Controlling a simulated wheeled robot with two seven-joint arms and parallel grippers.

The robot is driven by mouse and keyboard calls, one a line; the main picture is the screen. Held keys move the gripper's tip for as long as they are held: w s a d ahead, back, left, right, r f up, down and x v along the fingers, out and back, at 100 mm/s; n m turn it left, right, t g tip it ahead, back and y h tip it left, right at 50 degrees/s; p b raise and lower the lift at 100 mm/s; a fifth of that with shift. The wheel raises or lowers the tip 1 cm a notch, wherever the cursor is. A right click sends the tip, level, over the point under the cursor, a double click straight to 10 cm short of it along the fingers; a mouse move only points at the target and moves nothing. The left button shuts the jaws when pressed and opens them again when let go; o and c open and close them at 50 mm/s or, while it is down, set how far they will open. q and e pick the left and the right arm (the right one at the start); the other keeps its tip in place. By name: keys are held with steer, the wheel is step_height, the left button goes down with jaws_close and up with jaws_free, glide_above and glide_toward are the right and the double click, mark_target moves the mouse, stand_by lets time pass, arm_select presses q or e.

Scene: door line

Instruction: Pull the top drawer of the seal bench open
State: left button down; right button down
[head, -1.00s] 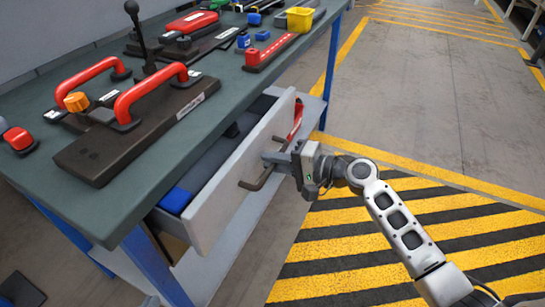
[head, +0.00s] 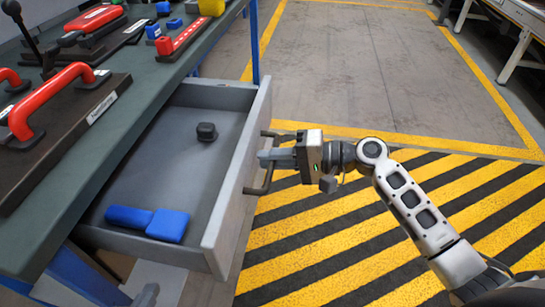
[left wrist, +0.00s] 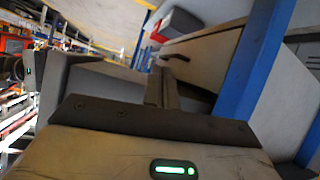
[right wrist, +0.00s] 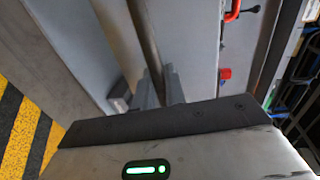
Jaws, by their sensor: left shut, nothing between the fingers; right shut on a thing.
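The seal bench (head: 120,120) stands at the left in the head view. Its top drawer (head: 243,190) is pulled well out, showing a grey interior. A blue object (head: 150,222) and a small black block (head: 207,131) lie inside. My right gripper (head: 272,157) is shut on the drawer's dark bar handle (head: 256,190), at the outside of the drawer front. The handle also runs between the fingers in the right wrist view (right wrist: 145,35). My left gripper (left wrist: 161,90) is shut and empty in the left wrist view; I cannot make it out in the head view.
Tools with red handles (head: 50,100), a red block (head: 183,38) and a yellow bin (head: 211,7) are on the benchtop. Yellow-black striped floor (head: 330,240) lies to the right of the drawer and is clear apart from my right arm. A blue bench leg (head: 254,40) stands behind the drawer.

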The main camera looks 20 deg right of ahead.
steer(key=c, duration=1.6)
jaws_free()
steer(key=shift+o, duration=0.2)
steer(key=shift+d, duration=0.1)
steer(key=v, duration=1.5)
steer(key=shift+s+d, duration=0.2)
steer(key=shift+d, duration=0.15)
steer(key=shift+r, duration=0.1)
